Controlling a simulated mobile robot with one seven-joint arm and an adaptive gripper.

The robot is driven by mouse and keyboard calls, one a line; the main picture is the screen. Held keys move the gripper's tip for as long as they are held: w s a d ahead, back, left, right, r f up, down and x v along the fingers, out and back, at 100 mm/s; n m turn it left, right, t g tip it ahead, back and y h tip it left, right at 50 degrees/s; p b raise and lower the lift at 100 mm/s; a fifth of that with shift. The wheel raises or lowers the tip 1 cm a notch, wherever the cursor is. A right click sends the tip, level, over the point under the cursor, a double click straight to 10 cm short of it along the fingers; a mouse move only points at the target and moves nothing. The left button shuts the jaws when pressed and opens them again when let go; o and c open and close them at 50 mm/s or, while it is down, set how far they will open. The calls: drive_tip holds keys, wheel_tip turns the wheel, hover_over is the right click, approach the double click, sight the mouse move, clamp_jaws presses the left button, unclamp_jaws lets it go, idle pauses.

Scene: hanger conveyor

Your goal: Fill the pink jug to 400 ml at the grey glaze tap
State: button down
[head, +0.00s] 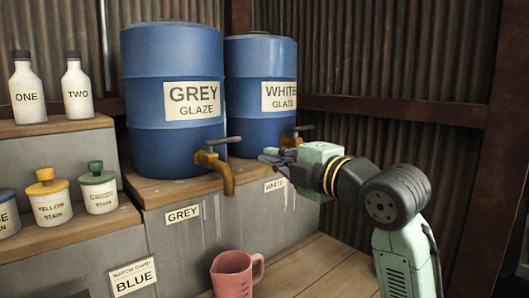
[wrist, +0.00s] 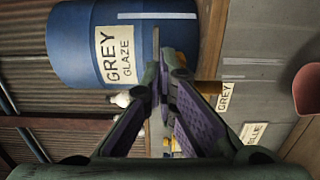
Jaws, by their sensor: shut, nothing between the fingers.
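The blue drum labelled GREY GLAZE (head: 150,105) stands on a wooden-topped ledge. Its brass grey glaze tap (head: 222,176) has a dark lever (head: 224,141) on top. No stream shows below the spout. The pink jug (head: 231,278) stands upright low in front, roughly below the tap; its fill level cannot be seen. My gripper (head: 266,155) is shut and empty, just right of the grey tap. In the wrist view, my gripper's fingertips (wrist: 161,64) come together in front of the drum (wrist: 75,45), close to a thin bar that looks like the lever. The jug (wrist: 309,90) shows at the right edge.
The WHITE GLAZE drum (head: 245,78) and its tap stand behind my gripper. Stain jars (head: 50,207) and bottles ONE (head: 26,95) and TWO (head: 77,95) stand on stepped shelves at left. The boards (head: 325,268) right of the jug are clear.

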drive_tip(key=p+x, duration=0.3)
drive_tip(key=x, duration=0.8)
drive_tip(key=shift+w+a, duration=0.25)
drive_tip(key=shift+a, duration=0.05)
drive_tip(key=shift+w+a+r, duration=0.1)
drive_tip(key=shift+w+a, duration=0.05)
drive_tip(key=shift+w, duration=0.4)
drive_tip(key=shift+s, duration=0.1)
